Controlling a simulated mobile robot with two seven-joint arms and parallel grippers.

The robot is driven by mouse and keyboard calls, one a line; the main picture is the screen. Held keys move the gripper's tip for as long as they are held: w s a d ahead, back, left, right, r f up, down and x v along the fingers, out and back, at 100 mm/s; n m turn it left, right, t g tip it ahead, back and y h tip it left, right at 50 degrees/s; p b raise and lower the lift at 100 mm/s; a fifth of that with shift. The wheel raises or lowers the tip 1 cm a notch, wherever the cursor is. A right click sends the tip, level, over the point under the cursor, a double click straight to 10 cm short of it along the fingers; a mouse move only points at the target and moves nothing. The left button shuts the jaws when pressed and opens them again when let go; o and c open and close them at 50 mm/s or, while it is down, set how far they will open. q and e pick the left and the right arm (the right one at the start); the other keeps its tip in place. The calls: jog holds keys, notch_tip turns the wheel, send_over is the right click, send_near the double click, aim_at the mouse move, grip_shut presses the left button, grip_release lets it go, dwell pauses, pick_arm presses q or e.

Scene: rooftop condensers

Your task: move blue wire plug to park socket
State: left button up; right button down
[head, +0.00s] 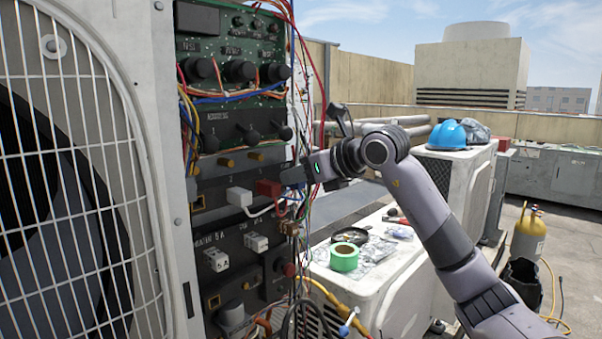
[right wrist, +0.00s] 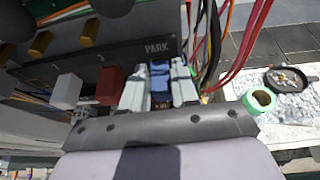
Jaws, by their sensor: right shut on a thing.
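My right gripper (head: 292,175) reaches in from the right at the condenser's control panel (head: 240,135). In the right wrist view its two pale fingers (right wrist: 159,88) are shut on the blue plug (right wrist: 160,76), just under the PARK label (right wrist: 156,48). The park socket is hidden behind the plug and fingers. I cannot tell whether the plug is seated or just in front of it. A red plug (head: 268,188) and a white plug (head: 239,196) sit in the same row, left of the gripper; they also show in the right wrist view (right wrist: 110,84). My left gripper is out of view.
Loose wires (head: 300,130) hang down the panel's right edge, close to the gripper. Switches (head: 253,136) stand above the plug row, white connectors (head: 256,242) below. A white unit (head: 385,270) at right carries green tape (head: 344,257) and a pan.

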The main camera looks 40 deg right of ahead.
jog(key=shift+w, duration=0.1)
jog(key=c, duration=0.8)
grip_release()
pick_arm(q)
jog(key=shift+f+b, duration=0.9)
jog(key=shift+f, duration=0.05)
pick_arm(e)
jog(key=v, duration=0.7)
